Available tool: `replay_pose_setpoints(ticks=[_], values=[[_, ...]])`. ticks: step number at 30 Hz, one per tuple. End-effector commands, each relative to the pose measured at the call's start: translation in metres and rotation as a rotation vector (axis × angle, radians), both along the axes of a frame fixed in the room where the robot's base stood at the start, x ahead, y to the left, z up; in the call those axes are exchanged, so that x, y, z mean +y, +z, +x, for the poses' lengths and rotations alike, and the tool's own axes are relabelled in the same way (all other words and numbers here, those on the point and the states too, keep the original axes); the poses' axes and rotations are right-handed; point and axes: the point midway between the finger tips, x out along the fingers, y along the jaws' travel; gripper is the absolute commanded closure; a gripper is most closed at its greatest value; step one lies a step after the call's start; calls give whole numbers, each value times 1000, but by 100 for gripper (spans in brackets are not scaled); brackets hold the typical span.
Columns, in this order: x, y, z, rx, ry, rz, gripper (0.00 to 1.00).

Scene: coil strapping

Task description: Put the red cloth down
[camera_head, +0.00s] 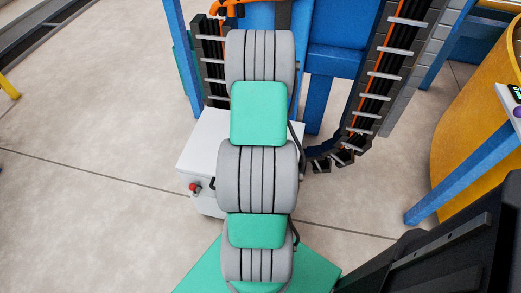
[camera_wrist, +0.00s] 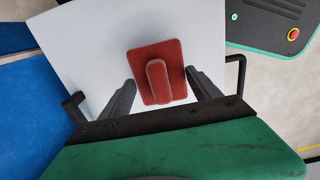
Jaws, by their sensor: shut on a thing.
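The red cloth (camera_wrist: 174,72) shows in the wrist view as a red, rounded rectangular pad with a raised ridge along its middle. My gripper (camera_wrist: 163,92) has a dark finger at each side of it and is shut on it. Behind the cloth is a plain white surface (camera_wrist: 85,40). I cannot tell whether the cloth touches this surface or is held above it. In the head view neither the gripper nor the cloth can be seen; my grey and green arm fills the middle.
In the head view a blue frame (camera_head: 335,60) with cable chains (camera_head: 385,75) stands at the back. A white box (camera_head: 205,150) with a red knob is beside my arm. A curved yellow body (camera_head: 480,120) is at right. Open concrete floor (camera_head: 90,120) lies at left.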

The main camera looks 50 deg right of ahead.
Motion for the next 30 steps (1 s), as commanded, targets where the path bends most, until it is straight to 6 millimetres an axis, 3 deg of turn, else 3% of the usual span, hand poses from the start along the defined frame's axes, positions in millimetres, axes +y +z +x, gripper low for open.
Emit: replay_pose_setpoints(ticks=[5, 6, 8, 12, 13, 20, 30], values=[[0, -30, 8, 2, 0, 2, 60], [-1, -35, 8, 1, 0, 3, 65], [-1, -37, 8, 0, 0, 1, 72], [0, -37, 8, 1, 1, 2, 72], [0, -37, 7, 1, 1, 2, 26], [0, -37, 8, 0, 1, 1, 7], [-1, -40, 8, 0, 1, 1, 6]])
